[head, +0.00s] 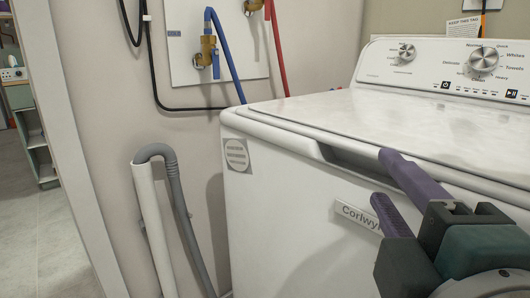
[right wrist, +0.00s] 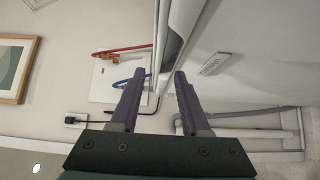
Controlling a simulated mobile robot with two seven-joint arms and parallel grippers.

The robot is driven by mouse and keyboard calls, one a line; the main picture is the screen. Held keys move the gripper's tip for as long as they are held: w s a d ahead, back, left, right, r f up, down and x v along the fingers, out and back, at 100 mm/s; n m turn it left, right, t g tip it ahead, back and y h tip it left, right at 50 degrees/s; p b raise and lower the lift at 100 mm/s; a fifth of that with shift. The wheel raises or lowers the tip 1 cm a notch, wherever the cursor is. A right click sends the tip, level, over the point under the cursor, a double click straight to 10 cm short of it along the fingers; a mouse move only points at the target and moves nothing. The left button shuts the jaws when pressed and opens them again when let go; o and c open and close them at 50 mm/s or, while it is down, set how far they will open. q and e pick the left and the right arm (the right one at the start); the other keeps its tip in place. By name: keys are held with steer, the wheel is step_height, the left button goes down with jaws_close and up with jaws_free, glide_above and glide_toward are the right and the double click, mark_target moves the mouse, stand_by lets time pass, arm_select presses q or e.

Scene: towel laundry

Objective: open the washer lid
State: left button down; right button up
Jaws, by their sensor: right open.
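The white washer (head: 290,220) stands at the right of the head view. Its lid (head: 400,120) lies flat and closed on top, with a dark recess (head: 350,160) under its front edge. My right gripper (head: 380,178) is open in front of the washer, its two purple fingers at about the height of the lid's front edge. The upper finger overlaps the lid edge in the head view. In the right wrist view, the lid's edge (right wrist: 163,60) lines up with the gap between the fingers (right wrist: 158,72); contact cannot be told. My left gripper is not in view.
A control panel with knobs (head: 484,60) rises at the washer's back. A grey drain hose (head: 175,185) and a white pipe (head: 152,230) stand left of it. Blue (head: 226,55) and red (head: 277,45) hoses hang on the wall. Floor at far left is open.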

mark_target(363, 154)
steer(key=w, duration=0.6)
steer(key=shift+w+d, duration=0.3)
steer(key=shift+w, duration=0.05)
steer(key=shift+c, duration=0.3)
jaws_close()
stand_by(0.7)
